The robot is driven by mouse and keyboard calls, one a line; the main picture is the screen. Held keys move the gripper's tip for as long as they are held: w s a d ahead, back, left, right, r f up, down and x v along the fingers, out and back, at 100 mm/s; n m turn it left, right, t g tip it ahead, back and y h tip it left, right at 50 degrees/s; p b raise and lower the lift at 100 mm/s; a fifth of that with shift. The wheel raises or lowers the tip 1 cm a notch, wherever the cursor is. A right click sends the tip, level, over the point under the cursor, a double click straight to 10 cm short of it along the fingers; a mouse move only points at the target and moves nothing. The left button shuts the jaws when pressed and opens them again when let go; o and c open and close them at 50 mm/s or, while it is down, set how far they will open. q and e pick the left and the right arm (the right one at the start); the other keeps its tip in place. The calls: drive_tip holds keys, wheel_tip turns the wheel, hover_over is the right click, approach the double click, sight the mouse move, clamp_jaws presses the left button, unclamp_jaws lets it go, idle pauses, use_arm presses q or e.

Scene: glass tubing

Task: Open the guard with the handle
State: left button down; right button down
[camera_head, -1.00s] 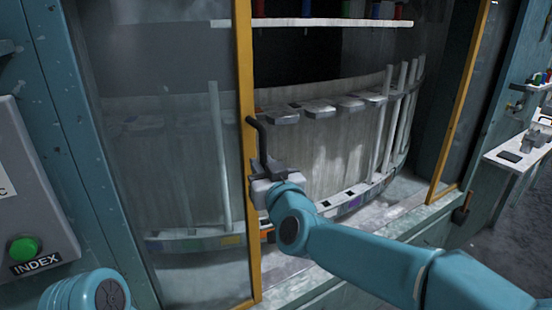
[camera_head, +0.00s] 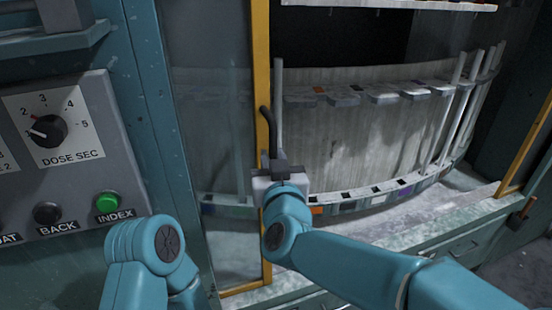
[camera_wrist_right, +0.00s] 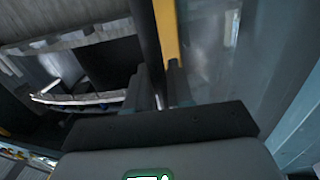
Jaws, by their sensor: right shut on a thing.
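The guard is a clear sliding pane (camera_head: 215,120) with a yellow edge strip (camera_head: 261,60), on the left of the machine's opening. Its bent black handle (camera_head: 264,122) stands up at that edge. My right gripper (camera_head: 280,166) is shut on the handle's lower part. In the right wrist view, the dark handle bar (camera_wrist_right: 147,45) runs down between the fingers of my right gripper (camera_wrist_right: 160,82), beside the yellow strip (camera_wrist_right: 166,30). My left arm shows at the lower left; its gripper is out of view.
A wide opening right of the yellow edge shows a curved carousel (camera_head: 400,185) with white rods. A second yellow post (camera_head: 530,150) bounds it on the right. A control panel (camera_head: 85,110) with a knob (camera_head: 48,131) and green INDEX button (camera_head: 108,201) is near my left arm.

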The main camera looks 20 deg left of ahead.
drive_tip(key=c, duration=1.2)
unclamp_jaws()
drive_tip(key=shift+r, duration=0.15)
drive_tip(key=shift+o, duration=0.2)
drive_tip(key=shift+s, duration=0.1)
drive_tip(key=b+v, duration=0.3)
drive_tip(key=v, duration=1.3)
drive_tip(key=shift+s, duration=0.15)
